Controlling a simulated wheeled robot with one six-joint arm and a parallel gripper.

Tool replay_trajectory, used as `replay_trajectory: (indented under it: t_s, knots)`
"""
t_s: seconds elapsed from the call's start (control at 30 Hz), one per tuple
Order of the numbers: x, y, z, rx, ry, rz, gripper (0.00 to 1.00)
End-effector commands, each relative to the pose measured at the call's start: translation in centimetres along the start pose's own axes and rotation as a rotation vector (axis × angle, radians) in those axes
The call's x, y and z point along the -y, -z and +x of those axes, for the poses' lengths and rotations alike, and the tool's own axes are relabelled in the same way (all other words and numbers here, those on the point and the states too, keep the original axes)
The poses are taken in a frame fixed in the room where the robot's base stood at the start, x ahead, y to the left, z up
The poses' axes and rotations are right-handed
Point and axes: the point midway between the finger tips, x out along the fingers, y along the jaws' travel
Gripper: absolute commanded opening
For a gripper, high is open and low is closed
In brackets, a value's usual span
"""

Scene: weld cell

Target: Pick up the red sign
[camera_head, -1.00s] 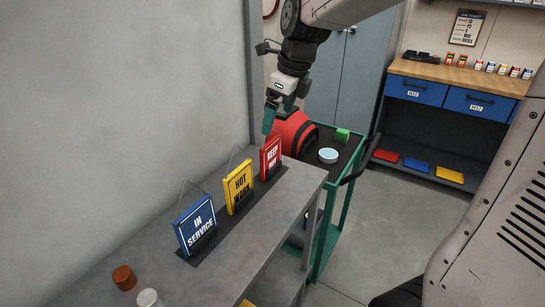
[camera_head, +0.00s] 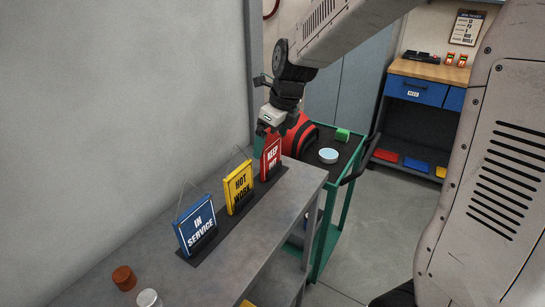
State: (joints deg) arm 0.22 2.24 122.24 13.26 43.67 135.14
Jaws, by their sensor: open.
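The red sign (camera_head: 271,159), lettered KEEP OUT, stands upright in a dark rack (camera_head: 212,232) at the far end of the grey bench. Beside it in the rack stand the yellow HOT WORK sign (camera_head: 239,187) and the blue IN SERVICE sign (camera_head: 196,223). My gripper (camera_head: 264,130) is at the red sign's top edge, its teal fingers partly behind or around the sign. It is open; I cannot tell whether a finger touches the sign.
A green cart (camera_head: 333,225) stands just past the bench (camera_head: 262,236), holding a red rounded object (camera_head: 301,135), a green block (camera_head: 342,134) and a round pale dish (camera_head: 328,156). A brown cylinder (camera_head: 124,278) and a white one (camera_head: 149,298) stand at the bench's near end. A grey wall borders the left.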

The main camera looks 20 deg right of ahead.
Motion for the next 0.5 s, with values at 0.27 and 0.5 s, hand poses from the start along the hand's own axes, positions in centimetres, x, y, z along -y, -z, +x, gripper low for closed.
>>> replay_trajectory:
  t_s: [0.27,0.5]
  knots:
    - [0.02,0.0,-0.04,0.0,0.0,0.0,0.48]
    - [0.04,-0.05,-0.22,0.001,0.001,0.0,0.48]
